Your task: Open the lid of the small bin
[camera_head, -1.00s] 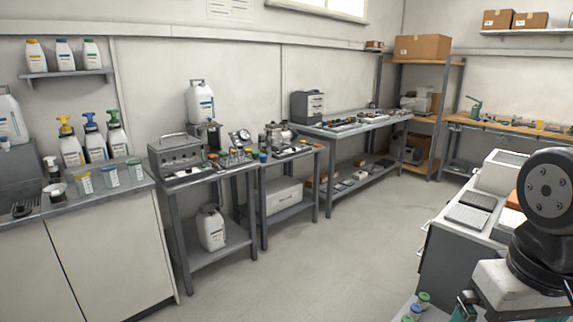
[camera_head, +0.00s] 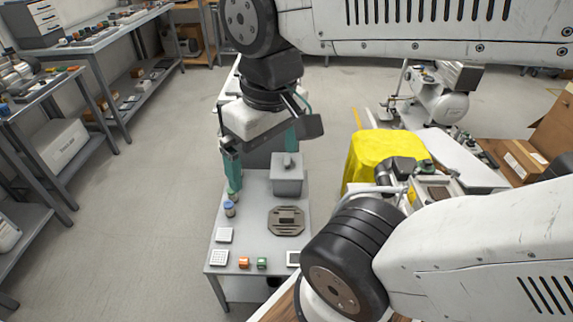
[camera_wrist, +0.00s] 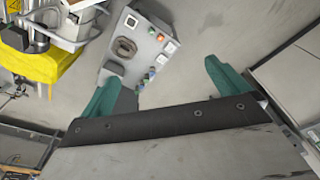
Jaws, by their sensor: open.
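The small bin (camera_head: 288,182) is a grey box with a lid and a small knob on top. It stands on a light grey table (camera_head: 258,222), and its lid looks shut. My gripper (camera_head: 260,158) hangs from the arm with two teal fingers wide apart and nothing between them. In the head view it is up and left of the bin, apart from it as far as I can tell. In the wrist view the open fingers (camera_wrist: 165,72) point toward the table (camera_wrist: 108,44); a grey box there, probably the bin, is partly hidden by the left finger.
A dark octagonal fixture (camera_head: 286,221) lies in front of the bin. Small capped jars (camera_head: 230,209), white trays (camera_head: 219,258) and orange and green blocks (camera_head: 244,262) share the table. A yellow-draped unit (camera_head: 375,155) stands to the right. Floor left of the table is clear.

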